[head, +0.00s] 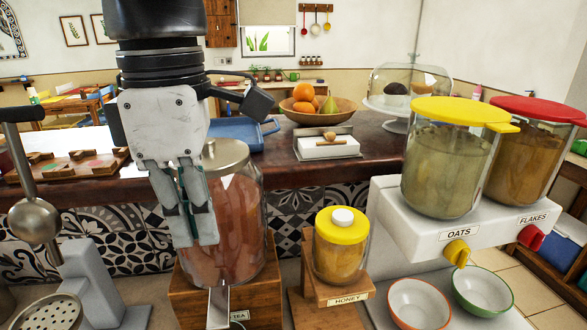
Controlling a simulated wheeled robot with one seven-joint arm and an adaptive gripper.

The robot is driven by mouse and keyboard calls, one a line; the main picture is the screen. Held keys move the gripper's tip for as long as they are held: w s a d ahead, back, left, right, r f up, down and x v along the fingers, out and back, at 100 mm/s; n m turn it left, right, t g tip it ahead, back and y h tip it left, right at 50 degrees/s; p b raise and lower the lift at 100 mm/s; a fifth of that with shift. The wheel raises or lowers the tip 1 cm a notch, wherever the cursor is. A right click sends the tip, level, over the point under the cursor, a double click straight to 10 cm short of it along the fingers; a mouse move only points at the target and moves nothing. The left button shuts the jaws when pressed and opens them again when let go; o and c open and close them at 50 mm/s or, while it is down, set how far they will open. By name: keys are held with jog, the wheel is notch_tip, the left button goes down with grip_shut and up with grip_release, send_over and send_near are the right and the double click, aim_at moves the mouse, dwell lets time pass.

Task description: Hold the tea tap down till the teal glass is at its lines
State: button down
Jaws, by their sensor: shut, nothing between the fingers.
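The tea dispenser is a large glass jar (243,215) of reddish-brown tea with a metal lid, on a wooden stand labelled TEA (262,300). Its metal tap (218,308) sticks out at the front, at the bottom of the head view. My gripper (198,243) points down in front of the jar, its fingers shut and empty. The fingertips appear above the tap; I cannot tell whether they touch it. They hide part of the jar. I cannot make out the teal glass or its lines; the area under the tap is cut off by the frame.
A honey jar (341,262) with a yellow lid stands close right. Farther right, oats (450,170) and flakes (527,150) dispensers sit above two bowls (420,304). A ladle (36,220) hangs at left. A fruit bowl (318,112) is on the counter behind.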

aim_at(218, 321)
notch_tip(218, 321, down, 14)
dwell(0.8)
